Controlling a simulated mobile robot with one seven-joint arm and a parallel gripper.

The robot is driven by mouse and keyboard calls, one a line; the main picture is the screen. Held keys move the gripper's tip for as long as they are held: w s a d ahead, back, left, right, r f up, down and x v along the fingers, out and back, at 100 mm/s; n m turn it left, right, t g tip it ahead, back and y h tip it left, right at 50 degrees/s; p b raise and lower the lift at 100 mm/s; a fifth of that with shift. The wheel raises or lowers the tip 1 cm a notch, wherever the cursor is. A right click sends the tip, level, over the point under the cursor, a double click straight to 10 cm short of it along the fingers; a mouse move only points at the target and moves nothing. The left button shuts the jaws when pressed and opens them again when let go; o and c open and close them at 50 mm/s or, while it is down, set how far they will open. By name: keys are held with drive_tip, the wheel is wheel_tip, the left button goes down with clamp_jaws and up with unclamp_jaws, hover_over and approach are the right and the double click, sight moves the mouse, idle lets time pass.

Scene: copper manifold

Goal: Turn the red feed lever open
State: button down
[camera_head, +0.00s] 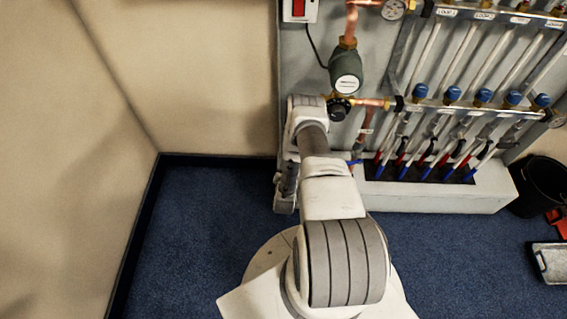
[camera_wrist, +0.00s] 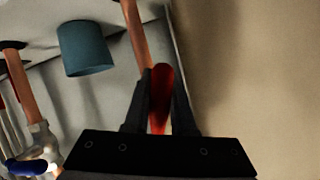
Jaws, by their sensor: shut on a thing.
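The red feed lever (camera_wrist: 162,92) shows in the wrist view as a red, rounded handle between the two dark fingers of my gripper (camera_wrist: 161,84). My gripper is shut on it, with one finger on each side, and the rounded end shows between the fingertips. Its lower part and the valve body it belongs to are hidden or not clear. In the head view my arm reaches to the left side of the manifold board, and the lever cannot be made out there.
A copper pipe (camera_wrist: 134,34) runs just beyond the lever, with a teal cylinder (camera_wrist: 84,48) to its left. In the head view, a grey-green regulator (camera_head: 345,70), a gauge (camera_head: 394,9) and several blue knobs (camera_head: 453,94) are on the board. A black bucket (camera_head: 541,183) stands right.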

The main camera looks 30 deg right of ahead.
drive_tip(key=shift+s+d+f+n, duration=0.1)
drive_tip(key=shift+s+d+n, duration=0.1)
drive_tip(key=shift+s+n, duration=0.1)
drive_tip(key=shift+d+h, duration=0.1)
drive_tip(key=shift+h, duration=0.2)
drive_tip(key=c, duration=0.8)
unclamp_jaws()
drive_tip(key=shift+o, duration=0.2)
